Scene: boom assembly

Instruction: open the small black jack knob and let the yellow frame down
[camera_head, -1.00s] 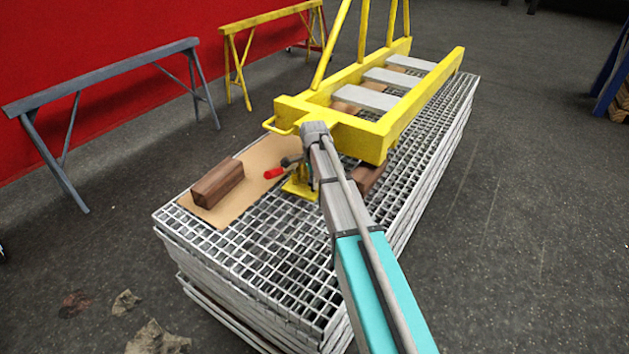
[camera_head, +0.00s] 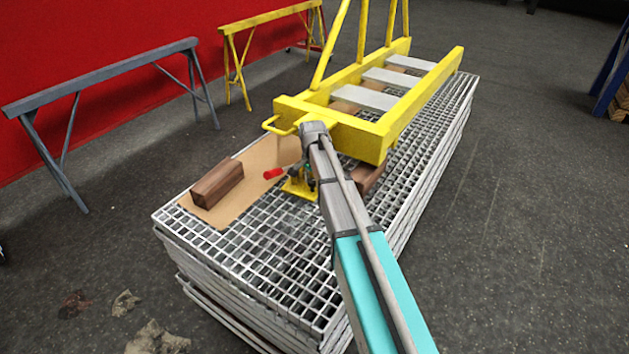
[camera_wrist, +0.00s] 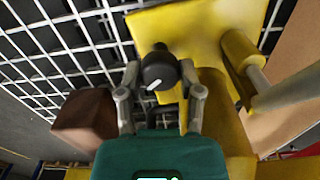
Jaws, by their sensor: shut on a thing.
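The yellow frame (camera_head: 390,138) stands raised above the grating, its near end over a yellow jack, whose base plate (camera_head: 300,188) rests on the grating. The jack's red handle grip (camera_head: 273,174) sticks out to the left. In the wrist view, the small black knob (camera_wrist: 158,68) with a white mark sits on the yellow jack. My gripper (camera_wrist: 160,80) has one finger on either side of the knob and is shut on it. In the head view my arm hides the knob and most of the gripper.
A brown wooden block (camera_head: 217,184) lies on a cardboard sheet (camera_head: 262,160) left of the jack. Another block (camera_head: 369,177) is under the frame's near end. The grating stack (camera_head: 280,262) has bare room at the front. Grey (camera_head: 110,72) and yellow (camera_head: 270,18) trestles stand behind.

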